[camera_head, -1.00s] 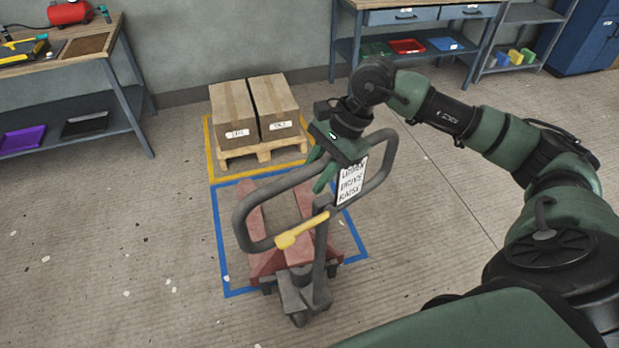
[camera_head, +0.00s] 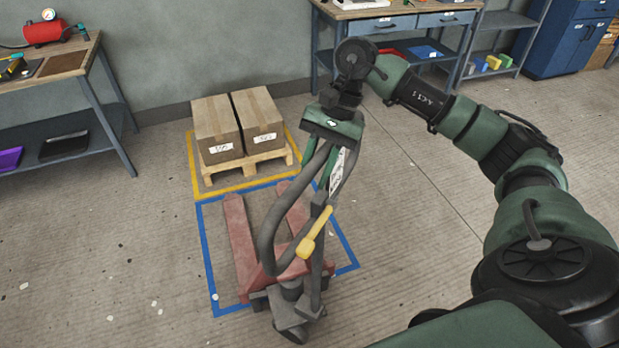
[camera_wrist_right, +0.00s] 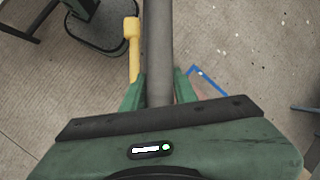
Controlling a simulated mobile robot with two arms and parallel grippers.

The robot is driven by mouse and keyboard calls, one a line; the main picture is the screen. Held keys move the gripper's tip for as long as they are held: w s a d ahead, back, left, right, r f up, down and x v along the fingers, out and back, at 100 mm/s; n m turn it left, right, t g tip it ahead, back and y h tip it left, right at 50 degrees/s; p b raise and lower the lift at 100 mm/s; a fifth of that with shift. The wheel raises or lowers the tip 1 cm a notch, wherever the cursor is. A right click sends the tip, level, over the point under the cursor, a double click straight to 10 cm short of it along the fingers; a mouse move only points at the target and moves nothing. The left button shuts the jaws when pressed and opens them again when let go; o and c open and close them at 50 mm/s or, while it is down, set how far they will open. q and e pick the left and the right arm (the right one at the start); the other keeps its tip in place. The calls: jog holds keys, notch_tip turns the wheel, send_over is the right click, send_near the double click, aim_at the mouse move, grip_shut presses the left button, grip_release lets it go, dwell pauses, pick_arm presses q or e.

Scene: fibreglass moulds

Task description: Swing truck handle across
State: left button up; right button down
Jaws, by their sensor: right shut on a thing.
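The red pallet truck (camera_head: 243,245) stands inside the blue floor outline with its forks pointing toward the loaded pallet. Its grey loop handle (camera_head: 268,238) is turned and looks narrow, almost edge-on, in the head view. A yellow lever (camera_head: 314,233) sits on the handle, and a white sign plate (camera_head: 338,168) is partly hidden by my gripper. My right gripper (camera_head: 325,172) is shut on the far part of the handle loop. In the right wrist view the grey handle bar (camera_wrist_right: 159,50) runs between the green fingers, with the yellow lever (camera_wrist_right: 132,55) beside it. My left gripper is not in view.
A wooden pallet (camera_head: 247,172) with two cardboard boxes (camera_head: 216,130) stands in a yellow outline (camera_head: 228,190) beyond the forks. Workbenches stand at the left (camera_head: 75,62) and back (camera_head: 400,12). Open floor (camera_head: 110,235) lies left of the truck.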

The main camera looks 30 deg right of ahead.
jog(key=shift+w+d+r, duration=0.15)
jog(key=shift+w+d, duration=0.05)
jog(key=shift+d, duration=0.05)
